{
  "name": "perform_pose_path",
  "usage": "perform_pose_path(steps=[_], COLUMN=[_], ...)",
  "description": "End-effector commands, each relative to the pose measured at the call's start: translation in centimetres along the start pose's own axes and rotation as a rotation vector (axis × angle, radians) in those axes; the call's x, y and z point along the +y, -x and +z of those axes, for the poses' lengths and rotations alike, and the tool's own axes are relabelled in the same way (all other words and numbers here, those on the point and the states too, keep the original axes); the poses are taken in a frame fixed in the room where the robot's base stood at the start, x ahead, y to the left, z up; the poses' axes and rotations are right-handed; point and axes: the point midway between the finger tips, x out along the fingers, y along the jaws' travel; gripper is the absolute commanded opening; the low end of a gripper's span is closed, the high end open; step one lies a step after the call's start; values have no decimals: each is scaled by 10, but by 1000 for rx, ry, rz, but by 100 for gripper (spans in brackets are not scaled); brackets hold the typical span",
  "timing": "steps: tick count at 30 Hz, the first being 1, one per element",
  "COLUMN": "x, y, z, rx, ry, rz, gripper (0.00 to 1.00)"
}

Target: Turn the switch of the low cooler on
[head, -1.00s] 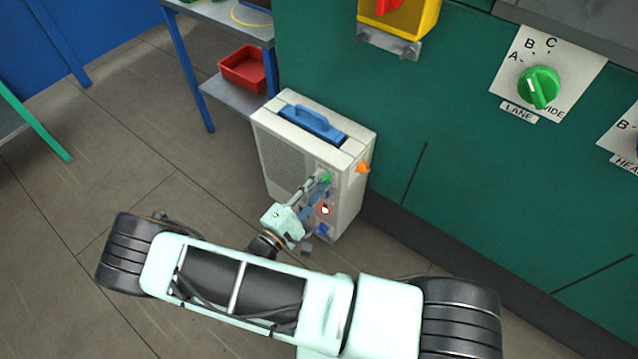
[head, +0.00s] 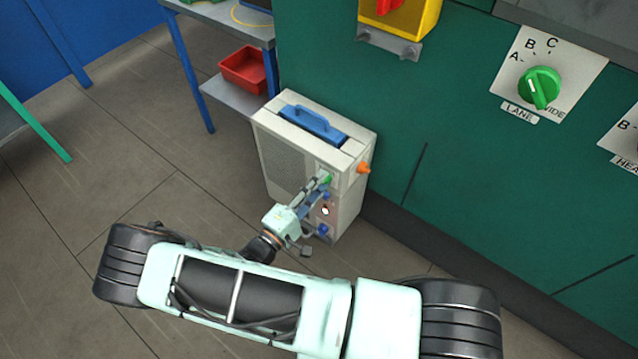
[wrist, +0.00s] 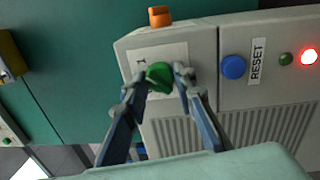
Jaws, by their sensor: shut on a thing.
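The low cooler (head: 282,158) is a white box with a blue top handle, standing on the floor against the green wall. Its green switch knob (wrist: 159,76) sits on a pale label plate in the wrist view, and it also shows small in the head view (head: 327,180). My gripper (wrist: 160,84) is shut on the green knob, with one finger on each side. In the head view my gripper (head: 322,184) reaches the cooler's front. The label's marks are mostly hidden by the fingers.
An orange knob (wrist: 160,16) juts from the cooler's side. A red bin (head: 243,69) sits on a shelf behind.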

Motion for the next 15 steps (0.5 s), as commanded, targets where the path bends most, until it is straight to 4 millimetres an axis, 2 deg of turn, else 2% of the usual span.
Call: perform_pose_path(steps=[1,6,15], x=[-1,0,0], y=[0,0,3], z=[0,0,0], rx=[0,0,1], ry=[-1,-1,0], rz=[-2,-1,-1], gripper=[27,42,42])
